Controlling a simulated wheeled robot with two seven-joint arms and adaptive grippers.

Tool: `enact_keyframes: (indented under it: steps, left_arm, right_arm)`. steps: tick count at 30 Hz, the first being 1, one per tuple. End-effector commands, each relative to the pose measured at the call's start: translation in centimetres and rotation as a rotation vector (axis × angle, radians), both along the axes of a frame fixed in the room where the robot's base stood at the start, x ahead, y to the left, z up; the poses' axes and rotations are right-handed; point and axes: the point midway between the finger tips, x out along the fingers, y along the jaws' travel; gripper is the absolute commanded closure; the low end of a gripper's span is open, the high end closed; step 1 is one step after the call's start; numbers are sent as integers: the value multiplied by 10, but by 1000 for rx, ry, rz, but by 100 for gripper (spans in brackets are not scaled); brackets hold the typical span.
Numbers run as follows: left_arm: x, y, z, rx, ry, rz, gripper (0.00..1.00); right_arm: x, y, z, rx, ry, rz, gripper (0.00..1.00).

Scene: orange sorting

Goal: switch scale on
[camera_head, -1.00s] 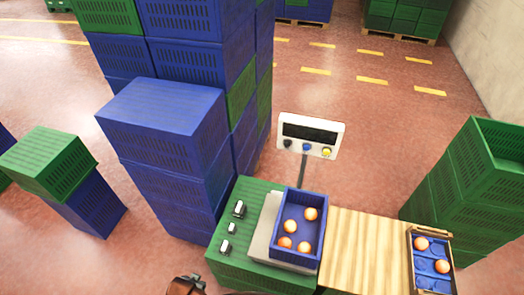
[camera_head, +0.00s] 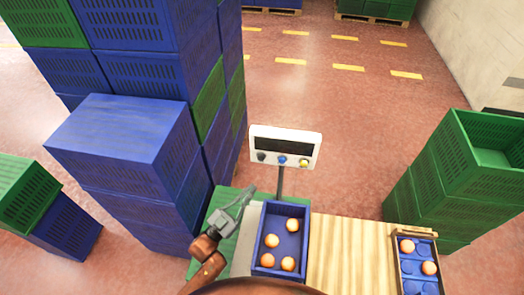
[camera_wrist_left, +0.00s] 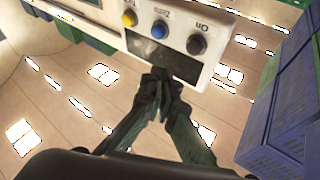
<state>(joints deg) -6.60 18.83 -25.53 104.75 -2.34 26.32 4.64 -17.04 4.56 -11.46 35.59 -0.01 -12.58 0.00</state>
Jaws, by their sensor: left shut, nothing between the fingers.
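The scale's white display head (camera_head: 285,146) stands on a thin post behind the blue crate. Its screen (camera_head: 283,145) is dark. Below it are a black button (camera_head: 262,157), a blue button (camera_head: 282,160) and a yellow button (camera_head: 304,163). In the left wrist view the display head appears upside down, and the black button (camera_wrist_left: 196,44) is marked "On". My left gripper (camera_head: 249,192) is shut and empty, below and left of the display head. In the left wrist view its fingertips (camera_wrist_left: 160,76) overlap the screen's edge; contact cannot be told. My right gripper is not in view.
A blue crate (camera_head: 262,238) with several oranges sits on the scale, right beside my left gripper. A wooden board (camera_head: 350,255) and a tray (camera_head: 418,289) with oranges lie right. Tall blue crate stacks (camera_head: 125,140) stand left; green crates (camera_head: 440,185) stand right.

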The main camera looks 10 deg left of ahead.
Motion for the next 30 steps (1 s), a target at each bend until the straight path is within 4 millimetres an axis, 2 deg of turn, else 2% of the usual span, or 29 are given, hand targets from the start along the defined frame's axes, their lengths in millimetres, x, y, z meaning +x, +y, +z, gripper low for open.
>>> enact_keyframes:
  steps: [3,6,17,23,30]
  left_arm:
    - [-8,-8,17,-25,-71,-41,100]
    - [-11,-10,23,-34,-94,-54,100]
    - [-10,-9,23,-35,-97,-53,100]
    - [4,-9,21,-34,-97,-52,100]
    - [37,-8,20,-35,-98,-52,100]
  right_arm:
    - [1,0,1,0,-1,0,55]
    - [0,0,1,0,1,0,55]
    - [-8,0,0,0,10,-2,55]
    - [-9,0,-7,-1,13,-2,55]
    - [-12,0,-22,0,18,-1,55]
